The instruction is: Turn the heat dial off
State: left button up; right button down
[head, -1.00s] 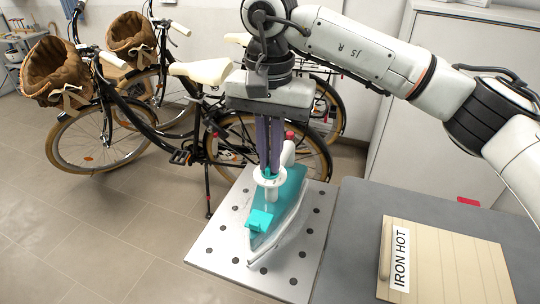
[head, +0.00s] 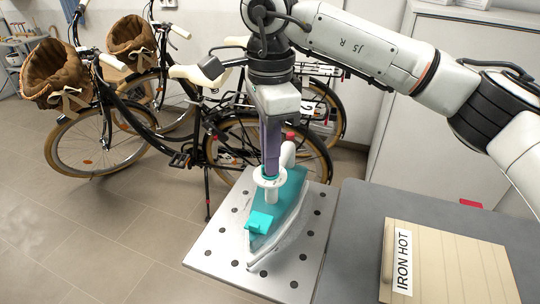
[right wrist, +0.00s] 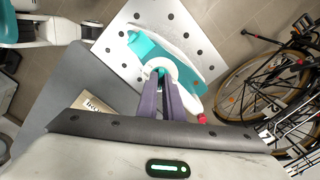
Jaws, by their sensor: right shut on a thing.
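A teal and white iron (head: 290,200) lies on a perforated metal plate (head: 215,240). Its white round dial (head: 261,182) is on top, with a small teal part at its centre. My right gripper (head: 270,173) points down from above, its fingers shut on the dial's centre. The right wrist view shows the two purple-grey fingers (right wrist: 162,78) meeting at the white dial (right wrist: 178,76) on the iron (right wrist: 194,70). The fingers partly hide the dial, so I cannot read its setting. My left gripper is not in view.
A grey worktop (head: 350,225) adjoins the plate on the right. On it lies a wooden board (head: 455,262) with a label reading "IRON HOT" (head: 403,262). A red piece (head: 470,204) lies behind the board. Bicycles (head: 120,110) stand behind left, and a pale cabinet (head: 430,150) stands behind right.

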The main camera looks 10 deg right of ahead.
jog(key=m, duration=0.6)
jog(key=shift+m+b, duration=0.3)
jog(key=shift+b, duration=0.05)
jog(key=m, duration=0.3)
jog(key=shift+m, duration=0.3)
jog(key=m+b, duration=0.1)
jog(key=m, duration=0.2)
jog(key=shift+m, duration=0.3)
jog(key=m+b, duration=0.1)
jog(key=m, duration=0.8)
jog(key=shift+m, duration=0.3)
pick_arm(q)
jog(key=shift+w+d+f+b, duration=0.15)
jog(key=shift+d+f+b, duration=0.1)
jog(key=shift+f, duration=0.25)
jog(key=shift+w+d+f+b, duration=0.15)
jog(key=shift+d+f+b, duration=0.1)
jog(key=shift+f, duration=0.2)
pick_arm(e)
jog(key=shift+m, duration=1.1)
jog(key=shift+r, duration=0.1)
jog(key=c, duration=1.9)
grip_release()
